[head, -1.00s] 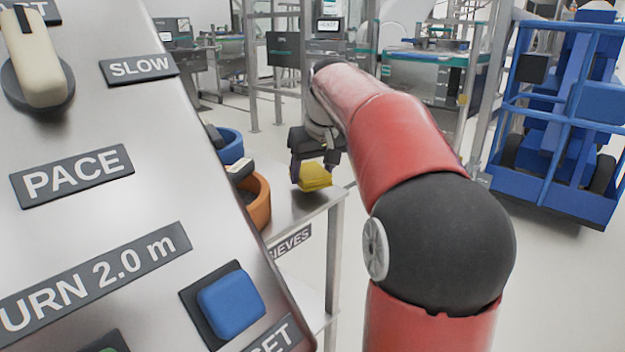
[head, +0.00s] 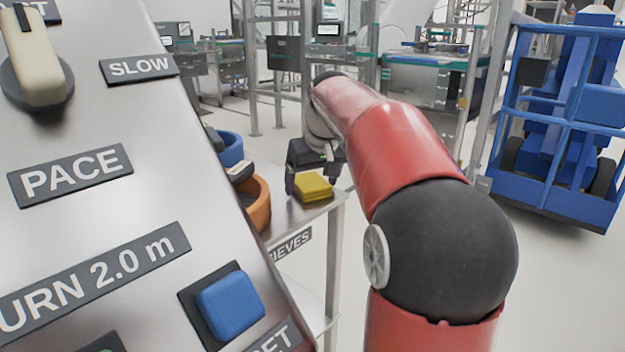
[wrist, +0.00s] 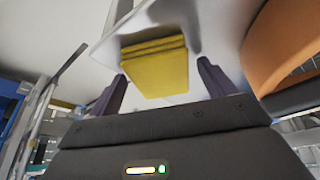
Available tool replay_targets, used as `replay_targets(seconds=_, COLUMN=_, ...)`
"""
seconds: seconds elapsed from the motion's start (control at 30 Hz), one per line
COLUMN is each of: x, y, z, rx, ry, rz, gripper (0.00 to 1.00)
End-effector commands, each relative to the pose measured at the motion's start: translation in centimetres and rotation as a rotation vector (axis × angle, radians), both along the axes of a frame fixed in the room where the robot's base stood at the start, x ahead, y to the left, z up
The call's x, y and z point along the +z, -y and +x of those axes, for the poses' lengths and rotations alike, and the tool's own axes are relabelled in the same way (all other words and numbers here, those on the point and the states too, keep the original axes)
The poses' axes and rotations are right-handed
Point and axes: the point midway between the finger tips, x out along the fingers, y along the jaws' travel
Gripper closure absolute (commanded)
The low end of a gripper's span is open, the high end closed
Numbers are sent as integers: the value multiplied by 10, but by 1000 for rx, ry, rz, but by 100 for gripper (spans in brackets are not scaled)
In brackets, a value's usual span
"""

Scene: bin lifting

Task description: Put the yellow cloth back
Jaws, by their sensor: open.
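The yellow cloth (head: 313,187) is a folded pad lying flat on the metal table (head: 330,205), near its right corner. It also shows in the wrist view (wrist: 156,68), between and just beyond the two fingers. My gripper (head: 308,184) is open above and around the cloth's far side in the head view. In the wrist view my gripper (wrist: 155,85) has its fingers spread wide, with a gap on each side of the cloth. I see no finger touching it.
An orange round container (head: 258,205) and a blue one (head: 230,148) stand on the table left of the cloth. A slanted control panel (head: 150,230) fills the left foreground. A blue wheeled cart (head: 560,130) stands at the right.

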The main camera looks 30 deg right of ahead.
Motion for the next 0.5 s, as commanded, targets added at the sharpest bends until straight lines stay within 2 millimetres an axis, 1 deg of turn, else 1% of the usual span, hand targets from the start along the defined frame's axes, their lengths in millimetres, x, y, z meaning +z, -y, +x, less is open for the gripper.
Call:
replay_targets(seconds=0.17, x=21, y=0, z=-7, rx=-1, ry=3, rz=-3, gripper=17)
replay_targets(seconds=0.4, x=70, y=-1, z=-26, rx=-1, ry=5, rz=-2, gripper=17)
replay_targets(seconds=0.5, x=87, y=-2, z=-34, rx=0, ry=2, rz=-2, gripper=17)
